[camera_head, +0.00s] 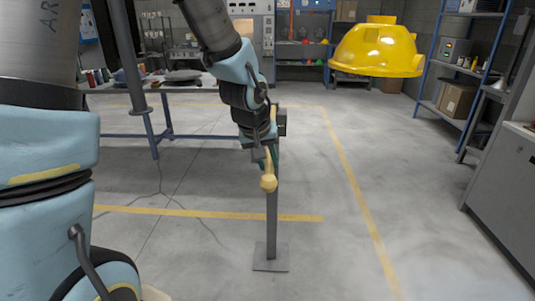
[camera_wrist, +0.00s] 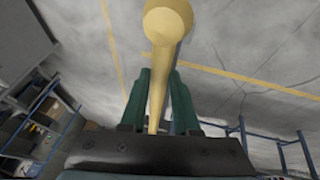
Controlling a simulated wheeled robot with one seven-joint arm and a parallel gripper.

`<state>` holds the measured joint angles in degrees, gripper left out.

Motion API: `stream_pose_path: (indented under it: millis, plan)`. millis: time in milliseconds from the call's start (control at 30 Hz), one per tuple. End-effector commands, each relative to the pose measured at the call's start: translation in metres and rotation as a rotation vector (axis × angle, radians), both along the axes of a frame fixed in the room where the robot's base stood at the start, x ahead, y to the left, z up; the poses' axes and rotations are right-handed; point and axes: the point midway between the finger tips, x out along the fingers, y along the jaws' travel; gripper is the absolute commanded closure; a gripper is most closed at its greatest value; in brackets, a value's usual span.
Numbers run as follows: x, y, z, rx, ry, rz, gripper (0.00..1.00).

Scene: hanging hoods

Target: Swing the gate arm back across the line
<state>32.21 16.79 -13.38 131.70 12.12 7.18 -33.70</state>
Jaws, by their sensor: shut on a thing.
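The gate arm (camera_head: 268,183) is a pale yellow rod with a rounded knob at its end, pointing towards the head camera. A grey upright post (camera_head: 271,225) on a square base plate stands below and behind it. My gripper (camera_head: 270,160) is at the top of the post, shut on the gate arm. In the wrist view, the green fingers of my gripper (camera_wrist: 160,78) lie either side of the yellow rod, and the gate arm's knob (camera_wrist: 167,22) sticks out beyond them. The arm's joint with the post is mostly hidden by my gripper.
Yellow floor lines (camera_head: 220,214) run left of the post and along its right (camera_head: 355,200). A workbench (camera_head: 110,88) stands behind left; shelves (camera_head: 470,60) and a grey cabinet (camera_head: 505,190) stand right. Floor around the post is clear.

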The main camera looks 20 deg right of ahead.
Motion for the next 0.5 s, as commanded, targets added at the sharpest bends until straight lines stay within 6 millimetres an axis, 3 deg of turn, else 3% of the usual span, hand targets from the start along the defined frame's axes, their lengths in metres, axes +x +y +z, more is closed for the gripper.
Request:
stream_pose_path:
  millis: [433,467,500]
  plan:
    - [0.0003,-0.0006,0.0000,0.000,-0.001,-0.011,1.00]
    - [0.0003,-0.0005,-0.0001,0.000,-0.001,-0.011,0.67]
    - [0.0003,-0.0005,-0.0001,0.000,-0.001,-0.011,0.63]
